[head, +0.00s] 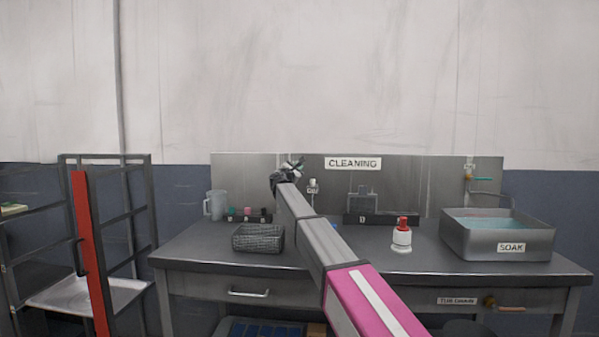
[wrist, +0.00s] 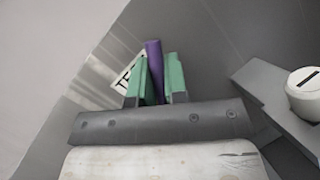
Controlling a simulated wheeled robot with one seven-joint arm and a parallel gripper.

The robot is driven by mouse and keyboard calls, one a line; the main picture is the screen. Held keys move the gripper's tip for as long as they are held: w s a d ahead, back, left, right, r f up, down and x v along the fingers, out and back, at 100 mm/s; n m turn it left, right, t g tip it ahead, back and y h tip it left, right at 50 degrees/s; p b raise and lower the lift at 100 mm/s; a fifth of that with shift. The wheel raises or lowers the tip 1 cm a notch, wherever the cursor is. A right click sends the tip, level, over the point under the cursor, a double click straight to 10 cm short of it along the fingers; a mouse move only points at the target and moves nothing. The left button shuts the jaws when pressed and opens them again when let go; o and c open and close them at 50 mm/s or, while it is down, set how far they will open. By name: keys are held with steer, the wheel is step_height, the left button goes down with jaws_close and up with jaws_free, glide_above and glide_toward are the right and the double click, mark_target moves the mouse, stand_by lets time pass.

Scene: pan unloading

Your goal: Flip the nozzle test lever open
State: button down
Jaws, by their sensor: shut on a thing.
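In the wrist view, the green fingers of my gripper (wrist: 157,60) are closed on a narrow purple bar, which I take as the test lever (wrist: 152,50). The bar stands between the fingers and its tip rises above them. A white label (wrist: 127,76) with partly hidden letters is on the panel behind. In the head view, my gripper (head: 291,167) is up against the steel back panel, left of the CLEANING sign. The lever cannot be made out there. A small pale fixture (head: 313,186) shows just right of my gripper.
In the wrist view, a grey block with a white slotted round part (wrist: 306,88) is close on the right. On the bench are a wire basket (head: 258,238), a red-topped white bottle (head: 402,236), a jug (head: 214,204) and the SOAK basin (head: 497,237).

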steer(key=n+t, duration=0.1)
steer(key=n, duration=0.1)
steer(key=a+n+y, duration=0.1)
steer(key=n, duration=0.1)
steer(key=shift+a+r+n+t, duration=0.2)
steer(key=shift+n+t, duration=0.1)
steer(key=shift+t, duration=0.1)
steer(key=shift+a+r+n+t+y, duration=0.15)
steer(key=shift+n+y, duration=0.25)
steer(key=shift+n, duration=0.4)
steer(key=shift+a+f+n+t+y, duration=0.1)
steer(key=shift+a+n+t+y, duration=0.25)
steer(key=shift+n, duration=0.45)
steer(key=shift+a+r+n+t+y, duration=0.1)
steer(key=shift+n+y, duration=0.35)
steer(key=shift+n, duration=0.35)
steer(key=c, duration=1.1)
jaws_free()
steer(key=shift+c, duration=0.2)
steer(key=v, duration=1.1)
